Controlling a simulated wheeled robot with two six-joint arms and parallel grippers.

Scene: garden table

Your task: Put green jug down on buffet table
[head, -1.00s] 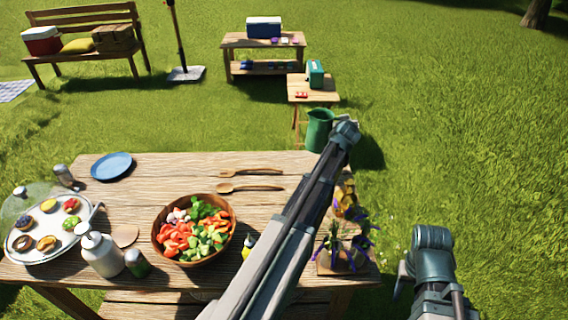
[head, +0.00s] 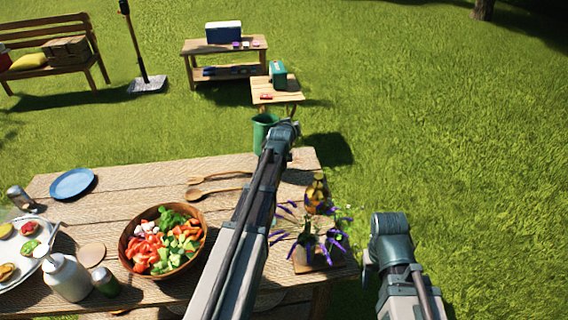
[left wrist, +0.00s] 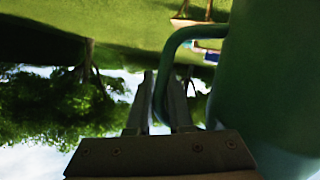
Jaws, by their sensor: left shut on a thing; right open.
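The green jug (head: 263,133) shows at the far edge of the wooden buffet table (head: 130,172) in the head view. My left arm partly covers it there, and I cannot tell whether it is over the tabletop. In the left wrist view the jug's body (left wrist: 275,85) fills the right side. My left gripper (left wrist: 163,88) is shut on its handle (left wrist: 180,38). My right gripper (head: 369,268) is off the table's right side. It is open, with its fingers mostly hidden by the wrist.
A salad bowl (head: 163,243), wooden spoons (head: 215,193), a blue plate (head: 73,184), a white bottle (head: 67,278) and a flower planter (head: 312,258) stand on the table. The far middle planks look bare. A small side table (head: 285,97) stands on the grass beyond.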

